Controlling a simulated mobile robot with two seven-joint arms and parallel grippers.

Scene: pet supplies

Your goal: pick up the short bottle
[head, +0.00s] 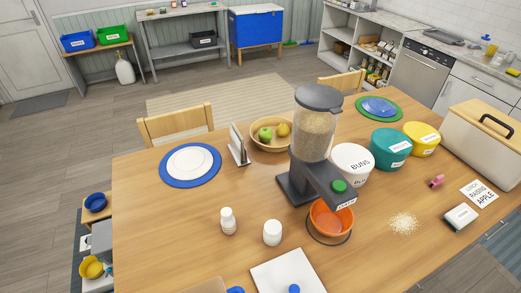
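The short bottle (272,233) is a squat white bottle standing upright on the wooden table, near the front. A taller, slimmer white bottle (228,222) with a label stands upright to its left, a small gap away. Neither of my grippers shows in the head view.
A grey food dispenser (314,140) stands behind and right of the short bottle, with an orange bowl (330,220) under its spout. A white board (285,275) lies in front. Spilled grains (404,223) lie to the right. The table's left side is mostly clear.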

